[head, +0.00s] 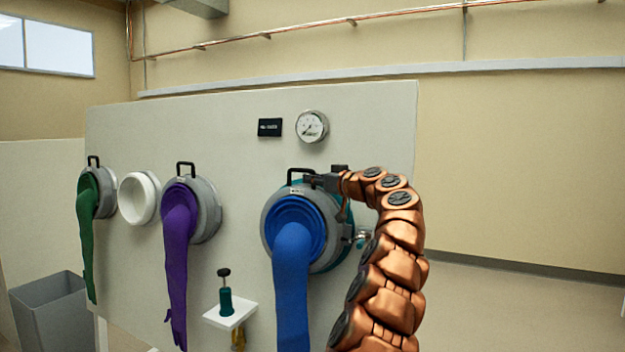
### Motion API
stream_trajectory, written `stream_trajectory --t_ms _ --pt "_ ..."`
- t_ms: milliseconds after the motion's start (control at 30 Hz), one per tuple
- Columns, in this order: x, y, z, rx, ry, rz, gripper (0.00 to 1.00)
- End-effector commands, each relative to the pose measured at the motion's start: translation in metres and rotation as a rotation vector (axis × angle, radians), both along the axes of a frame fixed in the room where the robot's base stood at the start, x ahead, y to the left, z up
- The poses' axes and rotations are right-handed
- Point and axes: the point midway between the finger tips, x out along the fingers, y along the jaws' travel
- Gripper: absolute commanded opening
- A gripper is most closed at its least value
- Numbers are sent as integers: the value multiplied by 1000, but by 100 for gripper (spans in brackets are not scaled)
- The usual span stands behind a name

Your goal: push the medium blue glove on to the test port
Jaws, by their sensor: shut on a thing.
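The blue glove (292,262) hangs down from a grey ring (270,222) with a black handle (301,171) on top, at the middle right of the panel. A teal rim (340,243), likely the test port, shows behind the grey ring at its right and top edges. The ring covers most of it, and I cannot tell whether a gap is left between them. My gripper (318,181) is shut on the black handle, at its right side. My arm comes up from the right, and the fingertips are small and partly hidden.
A purple glove (178,236) and a green glove (86,219) hang from ringed ports at left, with a bare white port (138,198) between. A small white shelf (230,313) bears a green plunger device (225,297). A gauge (312,126) is above. A grey bin (50,312) stands lower left.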

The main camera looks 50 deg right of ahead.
Motion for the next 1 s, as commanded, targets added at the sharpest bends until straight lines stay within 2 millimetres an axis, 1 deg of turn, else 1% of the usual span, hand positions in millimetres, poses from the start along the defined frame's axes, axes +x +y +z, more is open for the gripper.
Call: stream_trajectory --t_ms 333,633,1000 --pt "-1 -1 2 -1 -4 -2 0" --pt "-1 -5 4 -3 -6 -4 0" --pt "-1 -8 4 -2 -5 -5 0"
